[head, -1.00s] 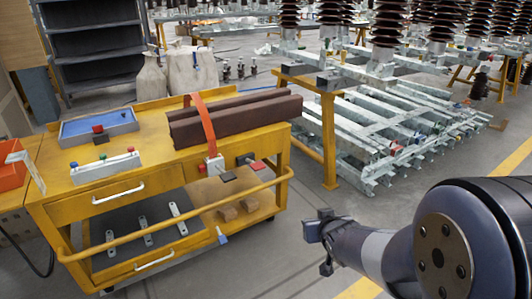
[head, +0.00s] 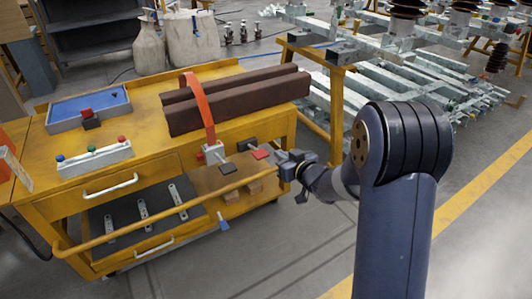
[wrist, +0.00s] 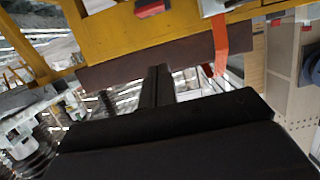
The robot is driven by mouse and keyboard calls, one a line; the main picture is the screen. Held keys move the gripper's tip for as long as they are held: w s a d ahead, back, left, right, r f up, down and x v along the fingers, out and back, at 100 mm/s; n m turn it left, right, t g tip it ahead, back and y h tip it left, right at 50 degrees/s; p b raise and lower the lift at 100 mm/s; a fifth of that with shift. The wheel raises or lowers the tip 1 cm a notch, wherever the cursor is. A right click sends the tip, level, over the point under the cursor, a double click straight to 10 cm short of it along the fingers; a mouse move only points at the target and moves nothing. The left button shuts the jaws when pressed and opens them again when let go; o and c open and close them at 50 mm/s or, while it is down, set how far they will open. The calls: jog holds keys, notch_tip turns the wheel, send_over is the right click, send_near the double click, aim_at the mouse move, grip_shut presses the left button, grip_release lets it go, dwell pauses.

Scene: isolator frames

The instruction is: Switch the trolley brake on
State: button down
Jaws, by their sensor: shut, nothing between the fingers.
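The yellow trolley (head: 150,185) stands at the left of the head view. A small blue tab (head: 222,222) hangs under the front rail. I cannot tell which of these is the brake. My gripper (head: 284,166) is shut and empty, at the trolley's right front corner, right of the red pad; contact cannot be told. In the wrist view its dark fingers (wrist: 157,86) are together, with a red part (wrist: 150,8) at the top edge.
Two brown beams (head: 240,98), an orange strap (head: 197,105), a blue tray (head: 88,107) and a button box (head: 95,158) are on the trolley. A yellow rail (head: 165,218) runs along its front. A yellow stand (head: 337,110) is behind my gripper. The front floor is clear.

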jog(key=b, duration=0.3)
send_over(266, 155)
jog(key=s, duration=0.2)
notch_tip(266, 155, down, 3)
jog(key=shift+f+b, duration=0.95)
jog(key=shift+f, duration=0.8)
